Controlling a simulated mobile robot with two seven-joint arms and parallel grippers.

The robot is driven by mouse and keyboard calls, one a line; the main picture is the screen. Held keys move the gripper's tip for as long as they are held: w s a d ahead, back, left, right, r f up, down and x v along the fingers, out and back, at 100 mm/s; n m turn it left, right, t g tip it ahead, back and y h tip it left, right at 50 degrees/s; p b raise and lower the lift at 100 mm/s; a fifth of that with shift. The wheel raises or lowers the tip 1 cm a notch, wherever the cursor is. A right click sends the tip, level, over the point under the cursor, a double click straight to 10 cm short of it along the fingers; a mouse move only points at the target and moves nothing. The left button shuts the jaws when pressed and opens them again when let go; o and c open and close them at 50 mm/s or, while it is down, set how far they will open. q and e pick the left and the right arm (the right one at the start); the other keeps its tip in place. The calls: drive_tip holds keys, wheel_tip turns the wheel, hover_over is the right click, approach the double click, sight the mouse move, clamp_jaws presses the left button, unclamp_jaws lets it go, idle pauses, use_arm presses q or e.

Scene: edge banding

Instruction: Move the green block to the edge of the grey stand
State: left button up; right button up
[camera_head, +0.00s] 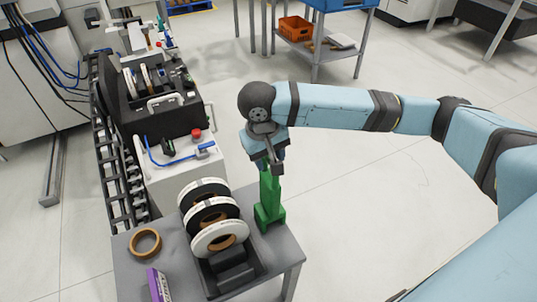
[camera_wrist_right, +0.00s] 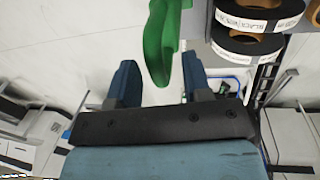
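The green block (camera_head: 269,205) is a tall upright piece with a wider foot. It stands at the right edge of the grey stand (camera_head: 288,252), beside the tape rolls. My right gripper (camera_head: 274,168) points down at the block's top in the head view, covering part of it. In the right wrist view the gripper's two blue fingers (camera_wrist_right: 160,82) are spread apart. The end of the green block (camera_wrist_right: 160,45) shows between them, with visible gaps on both sides. My left gripper is in neither view.
Several tape rolls (camera_head: 218,237) stand in a dark holder (camera_head: 233,277) close left of the block. A brown tape ring (camera_head: 145,243) and a purple box (camera_head: 158,286) lie farther left. A machine (camera_head: 160,110) stands behind. Open floor (camera_head: 370,210) lies to the right.

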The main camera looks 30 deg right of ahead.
wheel_tip(320, 180, up, 12)
drive_tip(key=a, duration=0.1)
drive_tip(key=shift+a, duration=0.3)
idle(0.3)
idle(0.4)
